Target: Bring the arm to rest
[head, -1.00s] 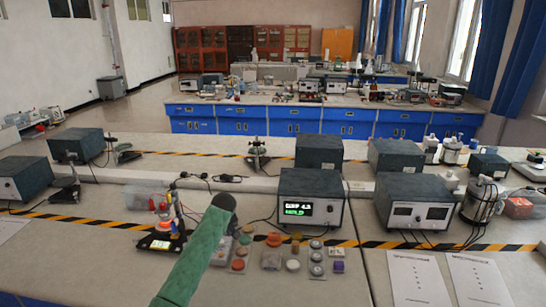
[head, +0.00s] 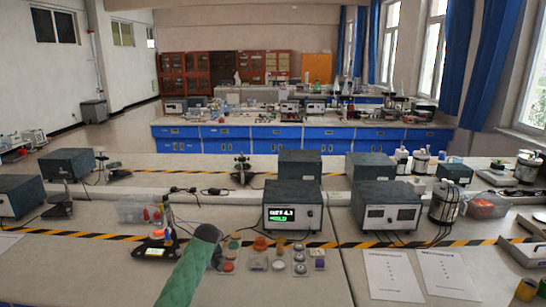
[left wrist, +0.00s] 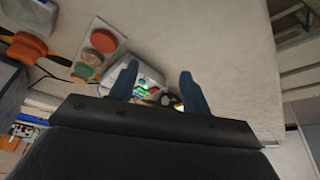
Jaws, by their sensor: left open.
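My left arm, with a green sleeve (head: 187,273) and a dark rounded end (head: 208,233), reaches up from the bottom of the head view. Its end hides part of the bench beside a small lit device (head: 157,246). My left gripper (left wrist: 159,68) shows in the left wrist view as two blue fingers, spread apart with nothing held between them. Beyond the fingers is a pale surface with a white thing bearing green and red spots. In the head view the fingers are hidden behind the arm's end. My right gripper is in neither view.
Orange and green round pieces (head: 260,243) and several small discs (head: 300,256) lie right of my arm. A boxed instrument with a green display (head: 292,205) and another instrument (head: 388,205) stand behind. Papers (head: 395,275) lie at the right. Bare bench (head: 85,270) is left of the arm.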

